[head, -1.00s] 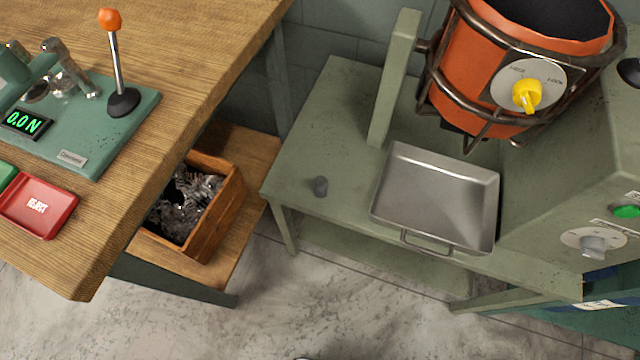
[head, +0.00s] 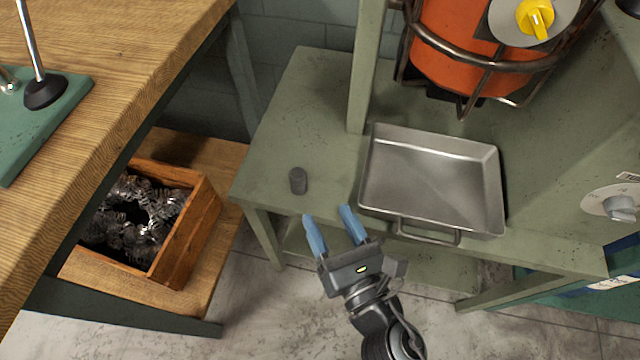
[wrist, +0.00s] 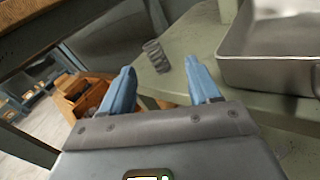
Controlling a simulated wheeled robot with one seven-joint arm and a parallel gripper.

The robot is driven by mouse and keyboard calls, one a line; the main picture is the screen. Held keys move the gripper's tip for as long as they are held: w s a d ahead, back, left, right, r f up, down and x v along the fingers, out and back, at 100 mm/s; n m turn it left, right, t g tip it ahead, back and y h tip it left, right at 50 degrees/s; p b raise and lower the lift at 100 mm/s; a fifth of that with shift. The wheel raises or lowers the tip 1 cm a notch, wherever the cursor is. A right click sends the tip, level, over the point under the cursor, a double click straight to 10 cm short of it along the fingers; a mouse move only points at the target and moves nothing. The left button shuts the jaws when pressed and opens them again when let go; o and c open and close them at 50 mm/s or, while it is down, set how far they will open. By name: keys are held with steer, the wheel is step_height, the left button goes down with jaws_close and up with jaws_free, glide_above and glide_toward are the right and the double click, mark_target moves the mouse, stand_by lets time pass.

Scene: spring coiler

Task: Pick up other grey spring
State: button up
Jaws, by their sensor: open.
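A small dark grey spring (head: 298,181) stands upright on the green metal table (head: 300,110), left of the metal tray. It also shows in the wrist view (wrist: 156,56), ahead of the gap between my fingers, with its coils visible. My gripper (head: 330,215) has blue fingers, spread apart with nothing between them. In the head view its fingertips are just below and right of the spring, near the table's front edge. In the wrist view the gripper (wrist: 160,80) points toward the spring without touching it.
An empty metal tray (head: 435,180) with a front handle sits right of the spring. A wooden box (head: 185,235) of grey springs stands on a low shelf at left. An orange drum (head: 455,55) in a pipe cage is behind. A wooden bench (head: 110,60) overhangs at left.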

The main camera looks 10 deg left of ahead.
mark_target(301, 182)
steer(key=w+a+n, duration=0.1)
steer(key=a, duration=0.1)
steer(key=w+a+n, duration=0.1)
steer(key=n, duration=0.1)
steer(key=shift+w+a+f+y, duration=0.15)
steer(key=shift+a+f+y, duration=0.05)
steer(key=shift+a+y, duration=0.2)
steer(key=x, duration=0.7)
steer(key=shift+w, duration=0.25)
steer(key=c, duration=1)
